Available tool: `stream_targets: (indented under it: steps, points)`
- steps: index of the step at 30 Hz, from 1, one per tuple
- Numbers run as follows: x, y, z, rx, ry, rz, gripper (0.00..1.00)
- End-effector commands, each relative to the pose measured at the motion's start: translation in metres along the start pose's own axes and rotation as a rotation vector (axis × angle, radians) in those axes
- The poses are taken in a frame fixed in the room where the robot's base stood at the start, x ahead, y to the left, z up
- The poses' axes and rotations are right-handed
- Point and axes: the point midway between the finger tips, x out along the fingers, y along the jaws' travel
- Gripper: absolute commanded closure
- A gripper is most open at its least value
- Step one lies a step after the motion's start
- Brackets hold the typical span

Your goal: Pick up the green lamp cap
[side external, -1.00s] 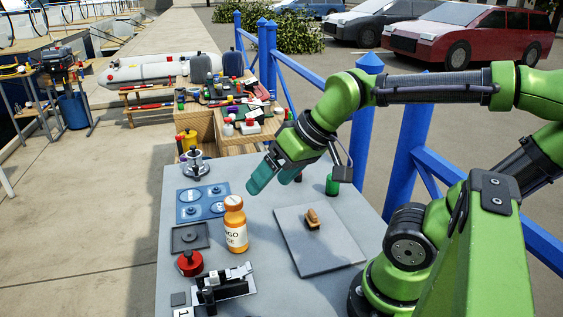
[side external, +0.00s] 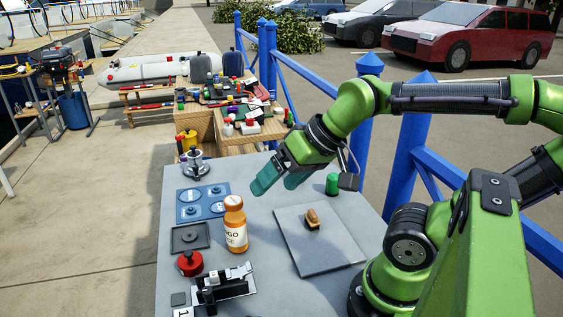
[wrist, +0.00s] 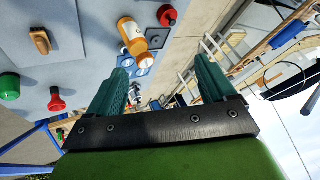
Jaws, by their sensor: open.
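The green lamp cap (side external: 332,184) stands upright near the far right edge of the grey table (side external: 262,268). In the wrist view the green lamp cap (wrist: 9,86) is at the left edge, partly cut off. My gripper (side external: 278,184) is open and empty, above the table and to the left of the cap in the side view. Its two teal fingers (wrist: 163,78) point away from the cap in the wrist view, with nothing between them. A dark block on my wrist is close beside the cap in the side picture.
A red knobbed piece (wrist: 56,98) stands near the green cap. An orange bottle (side external: 235,225), a grey board (side external: 318,255) with a small brown-handled item (side external: 313,219), a blue plate (side external: 188,207) and a red round piece (side external: 190,263) share the table. Blue railings (side external: 407,165) run behind.

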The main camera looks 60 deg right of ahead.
Motion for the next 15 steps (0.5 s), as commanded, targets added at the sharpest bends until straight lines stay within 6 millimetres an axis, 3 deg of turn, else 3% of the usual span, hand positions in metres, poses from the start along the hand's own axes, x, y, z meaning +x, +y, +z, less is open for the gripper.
stream_targets:
  steps: [2,11,15]
  points:
    - [0.0,0.0,0.0,0.0,0.0,0.0,0.24]
    - [0.001,0.002,-0.001,0.008,-0.001,0.006,0.24]
    - [0.014,0.031,-0.013,0.131,-0.04,0.058,0.24]
